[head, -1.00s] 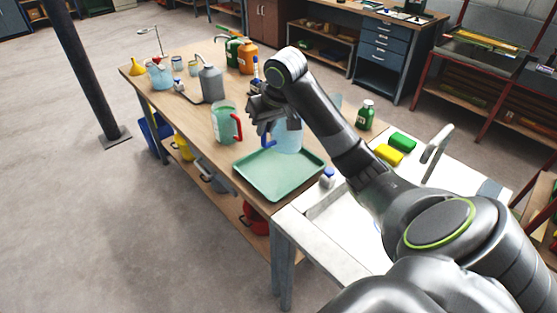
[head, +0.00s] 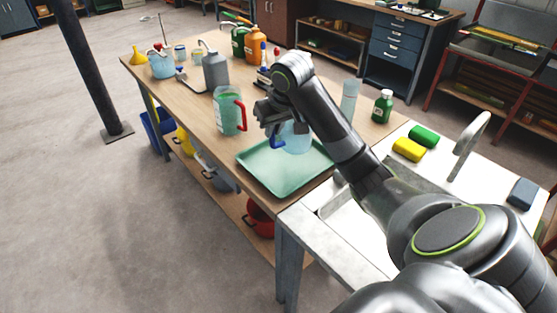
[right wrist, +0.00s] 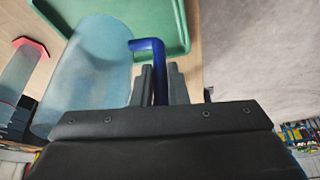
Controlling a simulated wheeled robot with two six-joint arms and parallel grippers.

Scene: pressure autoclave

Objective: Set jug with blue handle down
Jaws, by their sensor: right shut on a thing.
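The jug with the blue handle (head: 296,138) is a clear, bluish jug at the back of the green tray (head: 262,172), partly hidden behind my right arm. My right gripper (head: 272,122) is shut on its blue handle. In the right wrist view the blue handle (right wrist: 159,70) runs down between the two fingers (right wrist: 159,85), and the bluish jug body (right wrist: 90,70) lies to the left. The tray's rim (right wrist: 186,25) shows beyond it. I cannot tell whether the jug's base touches the tray. My left gripper is not in view.
A jug with a red handle (head: 228,112) stands left of the tray. A grey bottle (head: 216,72) and orange bottle (head: 254,44) stand farther back.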

